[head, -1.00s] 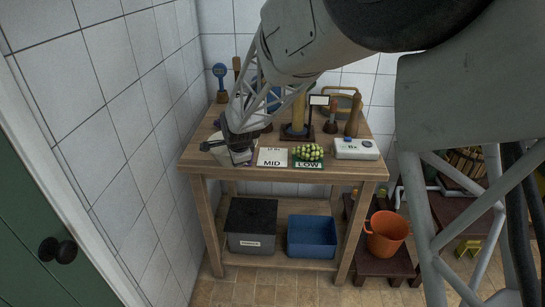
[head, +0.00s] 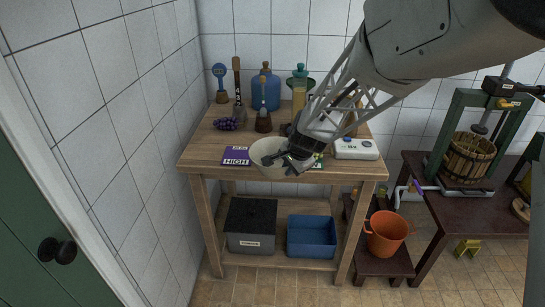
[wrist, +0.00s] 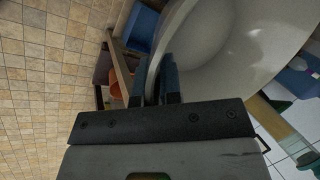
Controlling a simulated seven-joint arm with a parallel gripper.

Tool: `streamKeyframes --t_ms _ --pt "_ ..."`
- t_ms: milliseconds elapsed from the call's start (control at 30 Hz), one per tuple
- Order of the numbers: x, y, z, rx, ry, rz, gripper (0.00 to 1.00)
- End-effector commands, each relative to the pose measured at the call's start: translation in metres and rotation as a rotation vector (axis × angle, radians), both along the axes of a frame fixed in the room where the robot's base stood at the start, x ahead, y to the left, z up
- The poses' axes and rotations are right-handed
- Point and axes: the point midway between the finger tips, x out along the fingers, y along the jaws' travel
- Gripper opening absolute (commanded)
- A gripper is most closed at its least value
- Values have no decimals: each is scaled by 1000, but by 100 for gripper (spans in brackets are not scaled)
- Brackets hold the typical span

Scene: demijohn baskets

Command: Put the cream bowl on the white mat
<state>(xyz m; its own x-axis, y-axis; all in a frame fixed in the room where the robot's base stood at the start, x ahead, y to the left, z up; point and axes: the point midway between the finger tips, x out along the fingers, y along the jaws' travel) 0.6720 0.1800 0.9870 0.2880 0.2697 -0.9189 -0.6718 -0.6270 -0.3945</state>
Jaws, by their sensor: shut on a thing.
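The cream bowl (head: 263,148) is in front of the middle of the table in the head view, its lower part overlapping the front edge. My gripper (head: 287,161) is shut on its rim. In the wrist view the bowl wall (wrist: 240,45) passes between the two blue fingers of my gripper (wrist: 162,85). The bowl looks empty where its inside shows. The white mat is hidden behind the bowl and gripper. I cannot tell the bowl's exact height above the table.
A purple mat (head: 236,156) marked HIGH lies bare left of the bowl. Purple grapes (head: 226,124) and wooden-handled tools stand behind it. A green mat (head: 319,164) is mostly hidden by my gripper. A white scale (head: 356,149) is at the right. The wooden table's (head: 200,152) left front is clear.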

Motion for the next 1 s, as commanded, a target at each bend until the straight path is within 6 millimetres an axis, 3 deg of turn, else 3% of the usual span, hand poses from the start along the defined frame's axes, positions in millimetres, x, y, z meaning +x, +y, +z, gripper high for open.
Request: streamKeyframes --t_ms 300,767,1000 --pt "-6 -18 3 1 -4 33 0" --pt "-4 -18 3 1 -4 35 0" --pt "10 -14 1 1 -4 35 0"
